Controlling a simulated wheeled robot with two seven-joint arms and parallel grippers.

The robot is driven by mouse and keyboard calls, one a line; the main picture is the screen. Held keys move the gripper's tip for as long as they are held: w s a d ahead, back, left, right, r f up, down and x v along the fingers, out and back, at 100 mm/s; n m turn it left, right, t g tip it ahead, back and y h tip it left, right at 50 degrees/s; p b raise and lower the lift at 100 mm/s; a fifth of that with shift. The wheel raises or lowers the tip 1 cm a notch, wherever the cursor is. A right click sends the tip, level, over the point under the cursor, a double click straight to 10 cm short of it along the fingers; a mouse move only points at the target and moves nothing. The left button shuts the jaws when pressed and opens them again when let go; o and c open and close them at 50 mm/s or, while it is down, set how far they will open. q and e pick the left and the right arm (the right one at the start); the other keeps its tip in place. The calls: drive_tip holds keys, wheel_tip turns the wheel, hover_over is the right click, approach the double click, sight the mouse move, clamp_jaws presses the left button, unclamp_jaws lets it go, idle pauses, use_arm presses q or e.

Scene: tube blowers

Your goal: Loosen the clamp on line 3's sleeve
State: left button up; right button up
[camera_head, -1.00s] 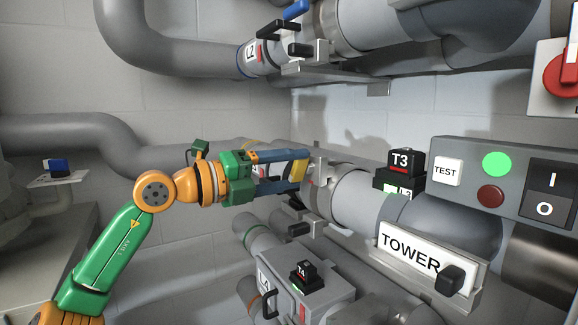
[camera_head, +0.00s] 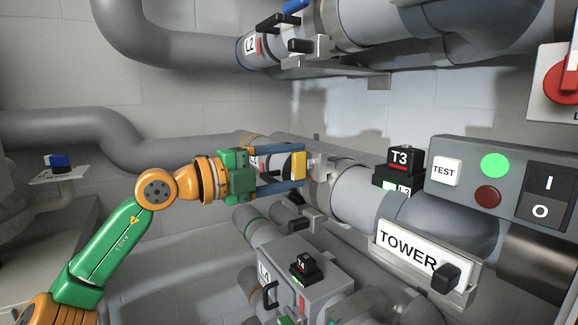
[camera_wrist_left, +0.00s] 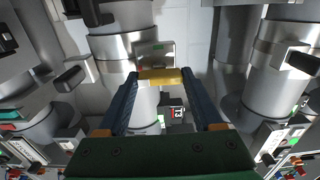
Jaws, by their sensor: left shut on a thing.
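The line 3 pipe, its label partly hidden (camera_head: 254,162), runs behind my left gripper (camera_head: 297,166) toward the large grey sleeve (camera_head: 352,192). A yellow clamp handle (camera_head: 299,165) sits at the sleeve's left end, between my left gripper's blue fingertips. In the left wrist view the yellow handle (camera_wrist_left: 160,76) spans the gap between both fingertips, in front of a metal band on the pipe. My left gripper is shut on this handle. The fingers and green palm hide part of the pipe behind. My right gripper is not in view.
The L2 line with black and blue levers (camera_head: 295,6) is above. The L4 unit (camera_head: 312,290) with its black handle is close below. A TOWER sign (camera_head: 425,250), a black T3 block (camera_head: 404,160) and a switch panel (camera_head: 500,180) stand to the right.

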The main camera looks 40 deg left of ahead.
use_arm(q)
drive_tip(key=shift+r, duration=0.1)
drive_tip(key=o, duration=1.4)
drive_tip(key=shift+c, duration=0.2)
drive_tip(key=shift+s+a+f+b, duration=0.25)
drive_tip(key=shift+s+a+b, duration=0.05)
drive_tip(key=shift+s+b, duration=0.3)
drive_tip(key=shift+s+a+f+b, duration=0.25)
drive_tip(key=shift+s+b, duration=0.2)
drive_tip(key=shift+b, duration=0.15)
drive_tip(key=v, duration=0.1)
drive_tip(key=b+v, duration=0.1)
drive_tip(key=v, duration=0.1)
drive_tip(key=r+v, duration=0.1)
drive_tip(key=shift+s+a+b, duration=0.1)
drive_tip(key=shift+s+b, duration=0.25)
drive_tip(key=shift+f, duration=0.1)
